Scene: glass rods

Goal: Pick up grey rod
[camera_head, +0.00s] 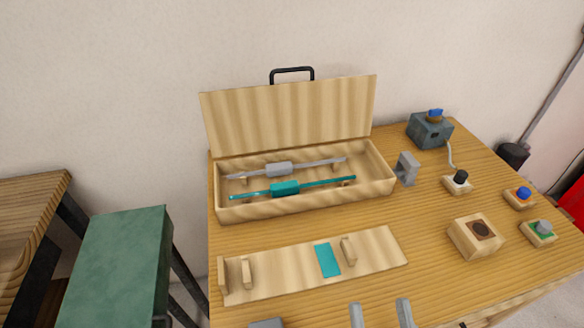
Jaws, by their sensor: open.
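The grey rod (279,169) lies lengthwise in the open wooden box, in the rear position, with a thicker grey block around its middle. A teal rod (285,188) with a teal middle block lies parallel in front of it in the same box. My gripper (381,313) shows only as two grey fingers at the bottom edge of the head view. The fingers are apart with nothing between them. It is in front of the box and the wooden board, well away from the grey rod.
The box lid (290,115) stands raised behind the rods. A wooden board (380,250) with upright supports and a teal patch lies in front of the box. A grey bracket (407,169), a wooden block (475,237), several small button blocks and a blue-grey device (430,130) stand at right.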

